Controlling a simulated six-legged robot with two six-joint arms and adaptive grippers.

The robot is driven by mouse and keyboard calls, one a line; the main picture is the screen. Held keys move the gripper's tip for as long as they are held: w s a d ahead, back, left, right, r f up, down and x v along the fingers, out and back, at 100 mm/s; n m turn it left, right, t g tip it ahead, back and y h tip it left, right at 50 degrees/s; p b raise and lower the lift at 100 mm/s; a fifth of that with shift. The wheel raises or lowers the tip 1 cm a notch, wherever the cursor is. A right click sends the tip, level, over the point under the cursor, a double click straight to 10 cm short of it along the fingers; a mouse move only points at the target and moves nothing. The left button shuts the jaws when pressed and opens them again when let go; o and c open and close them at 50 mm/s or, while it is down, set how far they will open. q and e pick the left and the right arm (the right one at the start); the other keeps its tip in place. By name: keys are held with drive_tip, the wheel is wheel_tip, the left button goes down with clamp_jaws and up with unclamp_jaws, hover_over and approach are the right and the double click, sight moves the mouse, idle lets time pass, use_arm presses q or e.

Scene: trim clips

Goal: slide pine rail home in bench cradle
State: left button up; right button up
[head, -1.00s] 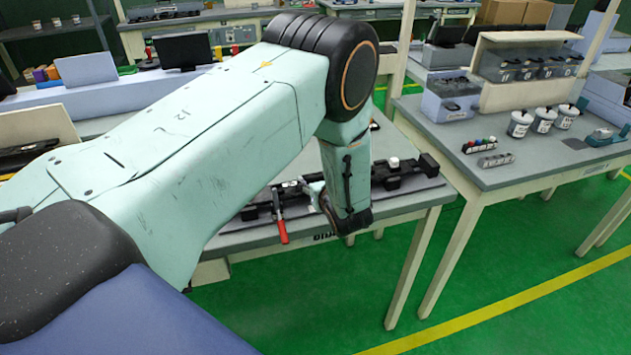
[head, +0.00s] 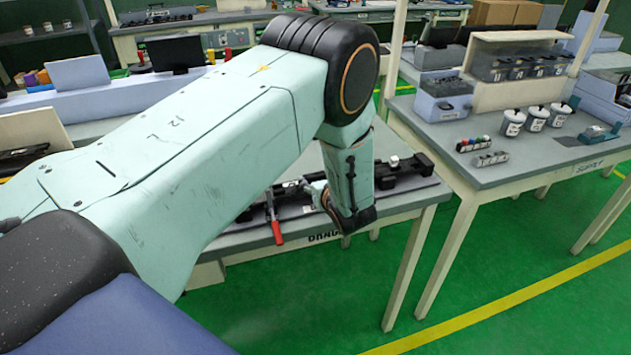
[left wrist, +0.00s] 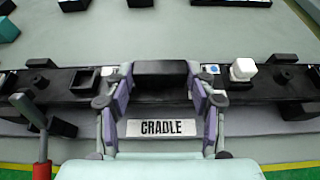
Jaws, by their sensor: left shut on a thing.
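A long black rail-like bar (left wrist: 85,82) lies along the bench in the left wrist view and also shows in the head view (head: 408,178). I see no pale wood, so I cannot tell for sure which part is the pine rail. A white CRADLE label (left wrist: 161,128) sits in front of it. My left gripper (left wrist: 161,80) is shut on a black block-like part (left wrist: 161,68) of this assembly, one finger on each side. In the head view my left arm hides much of the bench and the grip. My right gripper is not in view.
A red-handled clamp (head: 275,228) stands left of the gripper at the bench's front edge. A white cube-like knob (left wrist: 243,69) sits on the bar to the right. A supply table (head: 480,175) with white tubs (head: 535,119) stands to the right, across a gap.

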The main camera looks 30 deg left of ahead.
use_arm(q)
drive_tip(key=shift+w+d+r, duration=0.1)
drive_tip(key=shift+w, duration=0.05)
drive_tip(key=o, duration=1.5)
drive_tip(key=shift+w+d, duration=0.1)
drive_tip(key=shift+s, duration=0.2)
drive_tip(key=v, duration=0.6)
drive_tip(key=shift+s+d, duration=0.15)
drive_tip(key=shift+d, duration=0.1)
drive_tip(key=shift+s+d+r, duration=0.2)
drive_tip(key=shift+s, duration=0.05)
drive_tip(key=shift+w, duration=0.1)
